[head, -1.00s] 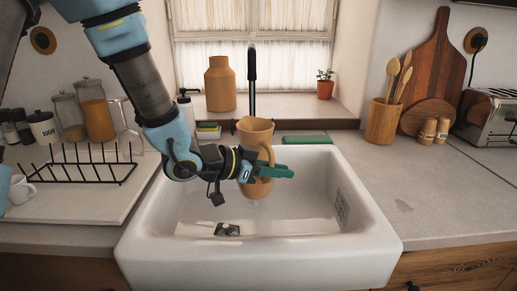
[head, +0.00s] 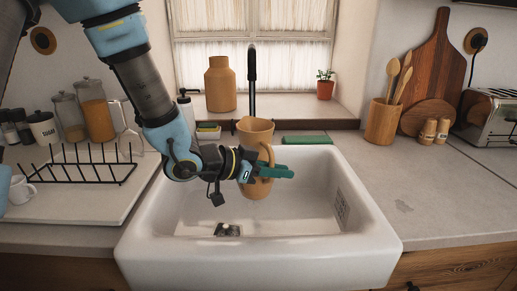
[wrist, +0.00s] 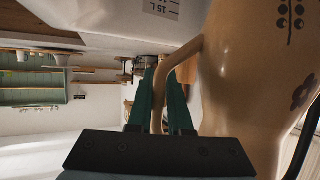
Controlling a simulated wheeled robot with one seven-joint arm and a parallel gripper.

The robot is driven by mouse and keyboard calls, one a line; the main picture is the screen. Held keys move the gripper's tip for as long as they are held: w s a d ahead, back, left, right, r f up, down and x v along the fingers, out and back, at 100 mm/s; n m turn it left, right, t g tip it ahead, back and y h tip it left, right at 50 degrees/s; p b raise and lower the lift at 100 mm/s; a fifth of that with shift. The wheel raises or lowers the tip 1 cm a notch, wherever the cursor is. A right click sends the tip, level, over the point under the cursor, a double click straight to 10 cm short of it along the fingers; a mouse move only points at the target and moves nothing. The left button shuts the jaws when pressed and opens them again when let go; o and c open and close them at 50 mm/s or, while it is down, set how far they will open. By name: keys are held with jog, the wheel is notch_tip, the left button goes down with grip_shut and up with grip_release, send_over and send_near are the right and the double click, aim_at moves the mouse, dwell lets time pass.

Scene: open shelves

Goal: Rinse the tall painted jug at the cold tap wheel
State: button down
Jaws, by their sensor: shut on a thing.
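The tall painted jug (head: 252,135) is tan and hangs over the white sink (head: 370,222), mouth up. It also fills the right of the wrist view (wrist: 245,75), where dark painted flowers and dots show on its side. My gripper (head: 278,171) is shut on the jug's handle. In the wrist view, the green fingers of my gripper (wrist: 162,85) lie on both sides of the handle. A black tap (head: 252,75) rises behind the jug; its lower part is hidden. I cannot make out a cold tap wheel.
A dish rack (head: 85,172) stands left of the sink. A tan bottle-shaped vase (head: 220,85) and a potted plant (head: 325,86) stand on the window sill. A green sponge-like block (head: 307,140) lies behind the sink. The right counter front is clear.

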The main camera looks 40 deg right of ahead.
jog(key=s+a+r+p, duration=0.2)
jog(key=s+a+r, duration=0.1)
jog(key=a+r, duration=0.1)
jog(key=shift+p, duration=0.35)
dwell(0.4)
